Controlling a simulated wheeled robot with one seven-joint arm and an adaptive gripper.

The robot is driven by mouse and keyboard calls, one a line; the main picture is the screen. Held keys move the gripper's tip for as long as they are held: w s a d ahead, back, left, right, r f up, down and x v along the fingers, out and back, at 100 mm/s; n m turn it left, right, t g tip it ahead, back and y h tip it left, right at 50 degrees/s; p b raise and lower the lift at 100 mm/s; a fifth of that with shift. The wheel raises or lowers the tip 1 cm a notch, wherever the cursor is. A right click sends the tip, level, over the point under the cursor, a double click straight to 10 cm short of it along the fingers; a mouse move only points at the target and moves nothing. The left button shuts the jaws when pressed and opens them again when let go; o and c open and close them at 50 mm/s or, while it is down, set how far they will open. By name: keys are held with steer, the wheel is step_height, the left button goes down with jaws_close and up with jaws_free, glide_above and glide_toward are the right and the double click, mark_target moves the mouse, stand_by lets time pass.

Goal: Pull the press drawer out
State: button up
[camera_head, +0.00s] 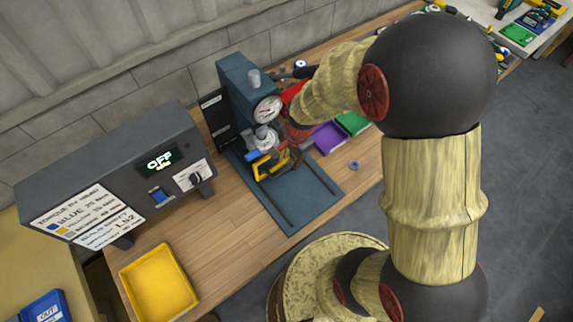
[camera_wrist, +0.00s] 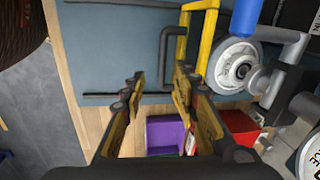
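The press (camera_head: 240,85) is a dark blue-grey upright with a round gauge, standing on a flat plate with two dark rails (camera_head: 290,195). The press drawer (camera_head: 258,172) shows as a yellow frame low at the press front; its yellow edge also shows in the wrist view (camera_wrist: 206,40). A dark grey bar handle (camera_wrist: 163,60) sticks out from it. My gripper (camera_wrist: 158,84) is open, with one finger on each side of the handle's end in the picture. I cannot tell whether either finger touches it. In the head view my arm partly hides the gripper (camera_head: 290,162).
A grey wheel (camera_wrist: 235,66) sits close beside the drawer. Purple (camera_head: 328,137) and green (camera_head: 353,123) bins stand right of the press. A control box (camera_head: 120,180) reading OFF and a yellow tray (camera_head: 160,282) are left. The plate's front is clear.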

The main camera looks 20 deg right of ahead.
mark_target(286, 169)
steer(key=shift+m, duration=0.6)
steer(key=f, duration=0.2)
steer(key=w+f+b, duration=0.1)
steer(key=f, duration=0.2)
steer(key=f+b, duration=0.1)
steer(key=f, duration=0.1)
steer(key=shift+w+a+f, duration=0.15)
steer(key=shift+w+f, duration=0.2)
steer(key=shift+w, duration=0.05)
steer(key=shift+c, duration=0.4)
jaws_close()
